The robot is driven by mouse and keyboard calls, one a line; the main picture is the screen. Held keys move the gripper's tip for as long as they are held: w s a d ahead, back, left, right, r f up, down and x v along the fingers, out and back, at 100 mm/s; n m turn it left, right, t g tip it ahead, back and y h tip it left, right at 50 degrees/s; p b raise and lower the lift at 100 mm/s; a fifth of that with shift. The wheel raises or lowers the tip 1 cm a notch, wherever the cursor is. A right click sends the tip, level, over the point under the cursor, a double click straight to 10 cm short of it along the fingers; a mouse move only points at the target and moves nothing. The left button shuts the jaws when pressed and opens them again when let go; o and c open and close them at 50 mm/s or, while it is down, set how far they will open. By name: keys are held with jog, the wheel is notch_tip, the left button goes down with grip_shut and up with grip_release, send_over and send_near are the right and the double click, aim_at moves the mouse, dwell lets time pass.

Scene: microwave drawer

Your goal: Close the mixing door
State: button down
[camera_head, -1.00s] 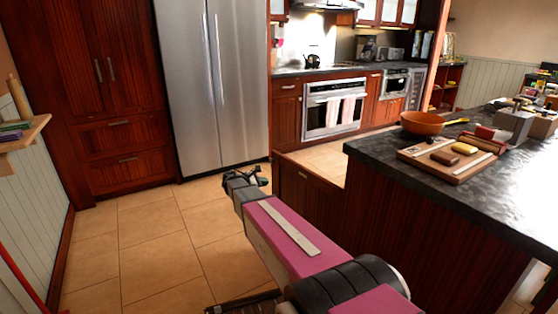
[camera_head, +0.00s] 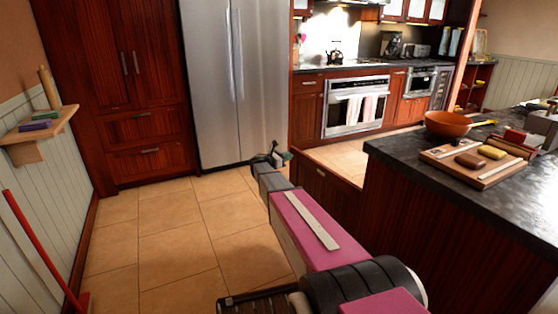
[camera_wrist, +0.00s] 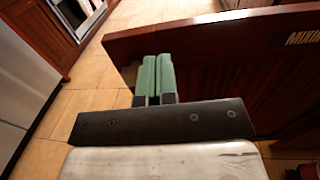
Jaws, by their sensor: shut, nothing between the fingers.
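A dark red wooden panel (camera_head: 328,189), which looks like the open door or drawer front, stands out from the far end of the kitchen island. In the wrist view the panel (camera_wrist: 215,65) fills the right side, with its top edge running across. My gripper (camera_head: 284,157) is just left of the panel's left end in the head view. In the wrist view its green fingers (camera_wrist: 154,76) are together, with nothing between them. They overlap the panel's left end in the picture; I cannot tell whether they touch it. The panel's lower part is partly hidden behind my arm.
The island (camera_head: 440,215) with a dark countertop is on the right, with an orange bowl (camera_head: 447,124) and a cutting board (camera_head: 474,168) on it. A steel fridge (camera_head: 236,85) and oven (camera_head: 356,106) stand behind. A wall shelf (camera_head: 40,131) is far left.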

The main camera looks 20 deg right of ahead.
aim_at(298, 153)
jog(key=shift+x, duration=2.05)
jog(key=shift+d, duration=0.1)
